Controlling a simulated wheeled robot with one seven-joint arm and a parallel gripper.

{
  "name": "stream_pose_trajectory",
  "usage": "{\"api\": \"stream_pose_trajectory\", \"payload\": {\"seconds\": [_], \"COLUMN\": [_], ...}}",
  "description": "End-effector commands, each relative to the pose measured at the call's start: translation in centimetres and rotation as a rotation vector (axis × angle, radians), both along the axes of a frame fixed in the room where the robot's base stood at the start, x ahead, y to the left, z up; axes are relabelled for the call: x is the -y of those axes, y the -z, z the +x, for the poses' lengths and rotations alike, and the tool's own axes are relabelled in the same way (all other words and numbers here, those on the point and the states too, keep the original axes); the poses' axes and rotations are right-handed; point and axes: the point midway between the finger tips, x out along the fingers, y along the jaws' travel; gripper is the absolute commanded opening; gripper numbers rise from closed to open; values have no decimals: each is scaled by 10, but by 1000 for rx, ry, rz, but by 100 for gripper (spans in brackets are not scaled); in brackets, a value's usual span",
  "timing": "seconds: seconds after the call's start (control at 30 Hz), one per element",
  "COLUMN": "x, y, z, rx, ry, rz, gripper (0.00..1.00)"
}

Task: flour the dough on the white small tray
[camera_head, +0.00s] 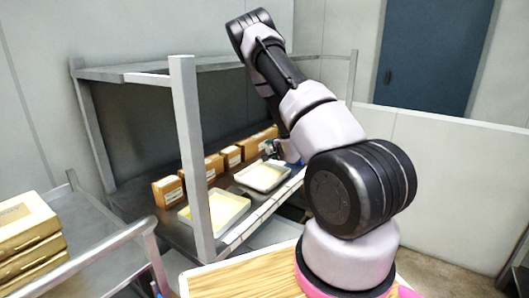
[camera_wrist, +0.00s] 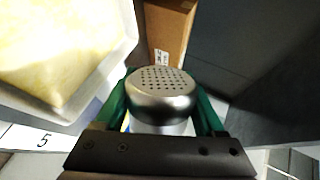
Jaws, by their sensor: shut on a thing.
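My gripper (camera_wrist: 160,103) is shut on a shaker (camera_wrist: 160,85) with a rounded metal top full of small holes, its green fingers on either side. A white tray (camera_wrist: 92,92) with pale yellow dough (camera_wrist: 55,45) is at the left of the wrist view, beside the shaker. In the head view, a small white tray (camera_head: 262,188) with pale dough (camera_head: 262,176) lies on the shelf just below my gripper (camera_head: 269,150). A second tray (camera_head: 190,221) with a pale yellow sheet (camera_head: 222,210) lies nearer on the same shelf. The shaker is too small to make out there.
Several brown boxes (camera_head: 168,191) line the back of the shelf; one box (camera_wrist: 170,28) shows ahead of the shaker. A grey rack post (camera_head: 195,160) stands in front of the shelf. Stacked boxes (camera_head: 25,235) sit at left. A label marked 5 (camera_wrist: 42,140) is on the shelf edge.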

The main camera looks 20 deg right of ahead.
Motion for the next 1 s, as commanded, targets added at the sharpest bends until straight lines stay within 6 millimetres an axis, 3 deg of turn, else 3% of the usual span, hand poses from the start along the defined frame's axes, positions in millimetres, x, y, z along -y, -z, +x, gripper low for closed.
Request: {"api": "stream_pose_trajectory", "payload": {"seconds": [0.37,0.73,1.0], "x": [3,-38,-39], "y": [-1,-1,-1], "z": [1,-2,-2], "rx": [2,2,2], "ry": [-1,-2,0], "rz": [1,1,1], "gripper": [3,3,3]}}
